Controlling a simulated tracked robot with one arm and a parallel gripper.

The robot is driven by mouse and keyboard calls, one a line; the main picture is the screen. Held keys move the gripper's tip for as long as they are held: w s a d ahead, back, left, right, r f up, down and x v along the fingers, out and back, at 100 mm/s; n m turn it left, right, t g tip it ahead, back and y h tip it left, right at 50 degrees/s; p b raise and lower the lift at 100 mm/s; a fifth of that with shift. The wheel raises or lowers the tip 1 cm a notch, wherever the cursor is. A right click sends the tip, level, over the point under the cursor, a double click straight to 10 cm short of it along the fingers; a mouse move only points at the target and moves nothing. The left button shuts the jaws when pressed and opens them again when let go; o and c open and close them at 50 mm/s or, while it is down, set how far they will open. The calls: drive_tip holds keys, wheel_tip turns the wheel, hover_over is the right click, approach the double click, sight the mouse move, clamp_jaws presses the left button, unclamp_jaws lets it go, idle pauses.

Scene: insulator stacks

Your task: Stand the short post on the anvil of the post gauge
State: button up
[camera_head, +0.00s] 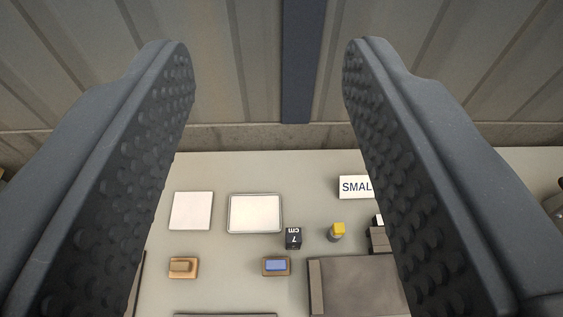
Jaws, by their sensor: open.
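My gripper (266,55) is open and empty, its two dark studded fingers spread wide above the table. A small upright piece with a yellow top (338,228) and a grey lower part stands on the table between the fingers, nearer the right one; it looks like the short post. Just right of it is a dark stepped block (377,240), partly hidden by the right finger. It may be part of the post gauge, but I cannot tell. No anvil can be made out clearly.
A black "7 cm" block (293,239), white square (190,211), framed white tray (231,217), two small wooden blocks (183,268) (276,266), one with a blue top, and a large brown-grey plate (360,285) lie around. A "SMAL..." sign (354,187) stands behind. A wall (260,138) closes the back.

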drive_tip(key=w+f+n+g+y+p, duration=0.1)
drive_tip(key=w+f+n+g+p, duration=0.35)
drive_tip(key=w+f, duration=0.35)
drive_tip(key=n+g+h+p, duration=0.1)
drive_tip(key=n+g+p, duration=0.9)
drive_tip(key=n, duration=0.4)
hover_over(294, 235)
drive_tip(key=b, duration=0.2)
wheel_tip(294, 235, down, 33)
drive_tip(key=shift+m+g, duration=0.25)
drive_tip(key=shift+g, duration=0.2)
drive_tip(key=f, duration=0.5)
drive_tip(key=f+p, duration=0.1)
drive_tip(key=f, duration=0.2)
drive_tip(key=shift+w+d, duration=0.15)
drive_tip(key=shift+d, duration=0.1)
drive_tip(key=shift+a+f+p, duration=0.15)
drive_tip(key=shift+f+p, duration=0.05)
drive_tip(key=shift+f, duration=1.15)
drive_tip(key=shift+a+f+p, duration=0.1)
drive_tip(key=shift+f+p, duration=0.1)
drive_tip(key=shift+f, duration=1.1)
clamp_jaws()
